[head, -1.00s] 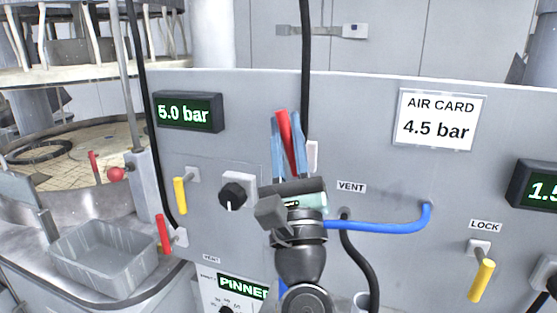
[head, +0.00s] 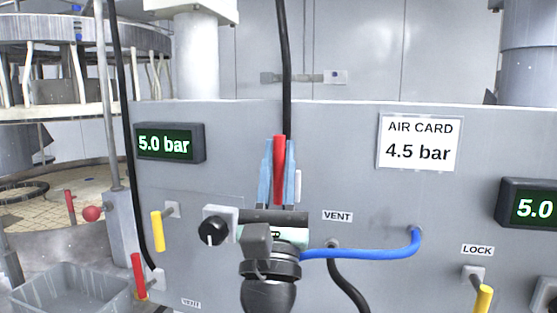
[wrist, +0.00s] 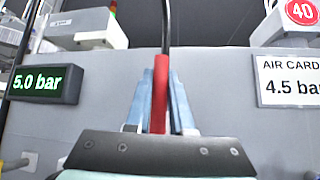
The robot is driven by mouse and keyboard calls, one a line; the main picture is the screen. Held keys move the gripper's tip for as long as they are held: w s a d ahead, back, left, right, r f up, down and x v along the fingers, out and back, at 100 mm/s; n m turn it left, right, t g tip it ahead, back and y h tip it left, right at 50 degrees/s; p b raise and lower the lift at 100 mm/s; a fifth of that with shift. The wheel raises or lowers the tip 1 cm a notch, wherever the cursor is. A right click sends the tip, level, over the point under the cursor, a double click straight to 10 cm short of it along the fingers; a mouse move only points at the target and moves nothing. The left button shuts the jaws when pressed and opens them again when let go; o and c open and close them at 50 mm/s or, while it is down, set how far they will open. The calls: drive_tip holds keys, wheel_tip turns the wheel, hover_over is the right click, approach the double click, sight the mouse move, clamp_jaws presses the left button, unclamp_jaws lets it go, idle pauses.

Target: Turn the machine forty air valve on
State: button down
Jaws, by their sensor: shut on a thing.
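My gripper (head: 279,172) is shut on a red valve handle (head: 279,155) in front of the grey panel. Its two blue fingers press on both sides of the handle, which stands upright. In the wrist view the red handle (wrist: 158,90) also shows between the blue fingers. The body of this valve is mostly hidden behind my gripper. A black hose (head: 285,60) runs straight up behind the handle. A red sign with 40 (wrist: 301,11) is at the top right of the wrist view.
Pressure displays at left (head: 169,143) and right (head: 531,205) both show 5.0. A card (head: 418,142) reads AIR CARD 4.5 bar. Nearby are a black knob (head: 213,230), yellow handles (head: 157,230) (head: 484,298), another red handle (head: 139,276), a blue hose (head: 370,252) and a grey bin (head: 70,290).

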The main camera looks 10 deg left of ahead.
drive_tip(key=c, duration=0.8)
unclamp_jaws()
drive_tip(key=b+v, duration=0.5)
drive_tip(key=v, duration=0.8)
drive_tip(key=shift+r, duration=0.1)
